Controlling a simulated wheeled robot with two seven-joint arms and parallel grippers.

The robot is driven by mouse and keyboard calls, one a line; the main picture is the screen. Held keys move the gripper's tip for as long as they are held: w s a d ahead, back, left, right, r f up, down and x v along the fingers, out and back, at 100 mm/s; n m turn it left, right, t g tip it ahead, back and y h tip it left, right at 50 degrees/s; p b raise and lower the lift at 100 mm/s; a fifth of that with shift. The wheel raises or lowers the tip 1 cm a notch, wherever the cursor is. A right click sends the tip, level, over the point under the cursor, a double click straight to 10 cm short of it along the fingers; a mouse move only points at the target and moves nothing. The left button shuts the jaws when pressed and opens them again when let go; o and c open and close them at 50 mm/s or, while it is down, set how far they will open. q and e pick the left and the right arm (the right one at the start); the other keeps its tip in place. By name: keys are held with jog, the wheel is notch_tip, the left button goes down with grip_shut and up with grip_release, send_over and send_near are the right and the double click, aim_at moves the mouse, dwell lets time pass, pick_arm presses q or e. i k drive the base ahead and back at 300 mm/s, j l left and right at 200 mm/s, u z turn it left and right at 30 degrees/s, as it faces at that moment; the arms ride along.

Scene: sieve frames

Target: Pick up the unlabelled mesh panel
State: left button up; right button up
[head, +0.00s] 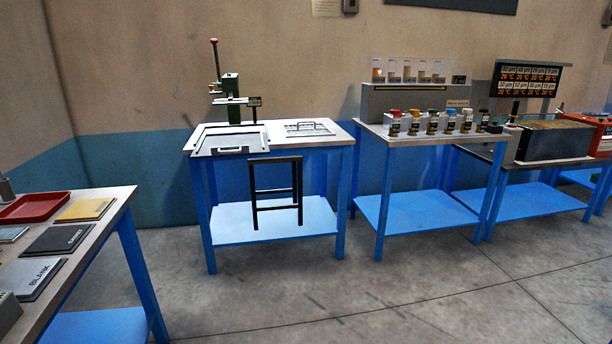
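Several flat panels lie on the left table (103,228). A yellow panel (82,210) is at the back, a dark grey panel (52,241) with a small light label is in front of it, and a lighter grey panel (22,272) marked "BLANK" is nearest. A small pale blue-grey panel (12,234) is partly cut off at the left edge. I cannot tell from here which one is mesh or unlabelled. Neither of my grippers is in view.
A red tray (34,208) sits at the back of the left table. A bottle bench (425,140) stands right. The floor between is clear.

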aim_at(307, 126)
jog(key=i, duration=2.5)
